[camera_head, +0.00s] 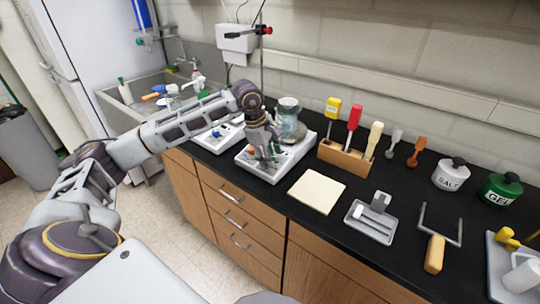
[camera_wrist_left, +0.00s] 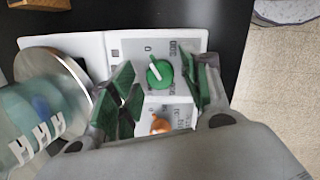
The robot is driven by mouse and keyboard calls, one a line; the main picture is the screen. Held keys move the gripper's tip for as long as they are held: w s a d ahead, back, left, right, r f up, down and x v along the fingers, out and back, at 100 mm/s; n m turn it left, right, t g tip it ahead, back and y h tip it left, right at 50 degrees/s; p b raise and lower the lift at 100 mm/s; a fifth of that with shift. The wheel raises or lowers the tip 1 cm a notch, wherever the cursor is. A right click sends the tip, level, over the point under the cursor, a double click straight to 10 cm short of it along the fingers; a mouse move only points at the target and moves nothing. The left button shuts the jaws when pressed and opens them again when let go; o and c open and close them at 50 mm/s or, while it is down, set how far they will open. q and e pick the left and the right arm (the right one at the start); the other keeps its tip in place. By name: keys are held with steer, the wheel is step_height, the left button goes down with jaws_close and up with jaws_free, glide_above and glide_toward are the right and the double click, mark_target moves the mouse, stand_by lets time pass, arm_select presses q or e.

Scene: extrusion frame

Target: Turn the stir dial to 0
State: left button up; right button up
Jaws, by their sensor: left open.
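The white hotplate stirrer (camera_head: 282,164) stands on the black counter with a glass vessel (camera_head: 289,112) on it. In the left wrist view its panel (camera_wrist_left: 187,44) carries a green dial (camera_wrist_left: 160,73) with a white pointer and printed numbers, including a 0 above it. An orange dial (camera_wrist_left: 160,124) sits lower, partly covered by my gripper; which dial is for stirring I cannot read. My left gripper (camera_head: 262,150) is over the panel. In the wrist view its green-padded fingers (camera_wrist_left: 162,88) are open, one on each side of the green dial; contact is unclear. My right gripper is not visible.
A second white device (camera_head: 218,136) stands to the left. A wooden rack (camera_head: 342,157) with colored-handled tools is to the right. A cream pad (camera_head: 316,190), a grey tray (camera_head: 371,222) and labelled jars (camera_head: 451,174) lie farther right. A stand rod (camera_head: 262,62) rises behind.

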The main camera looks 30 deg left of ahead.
arm_select(q)
steer(key=v, duration=1.2)
stand_by(0.4)
steer(key=shift+f, duration=0.1)
